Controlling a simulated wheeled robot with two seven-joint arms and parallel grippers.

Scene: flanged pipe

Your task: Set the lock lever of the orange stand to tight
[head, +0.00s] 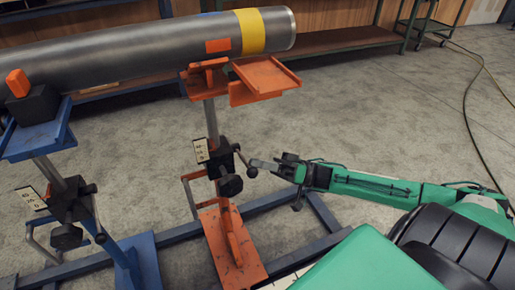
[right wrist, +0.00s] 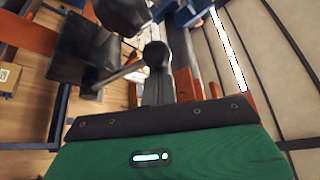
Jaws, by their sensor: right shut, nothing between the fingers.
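The orange stand (head: 211,120) stands upright under the pipe, with a black clamp block (head: 222,158) on its post. The lock lever (head: 245,163) is a short rod ending in a black ball, pointing right and slightly down from the block. In the right wrist view the lever's ball (right wrist: 155,53) and rod show ahead of the gripper. My right gripper (head: 262,165) is shut and empty, its tips just right of the ball. I cannot tell whether they touch it. My left gripper is not in view.
A black hand knob (head: 230,186) sits just below the lever. A blue stand (head: 40,130) with a similar clamp is at left. The steel pipe (head: 130,47) lies above both. A blue floor frame (head: 185,230) runs below. Floor behind my right arm is clear.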

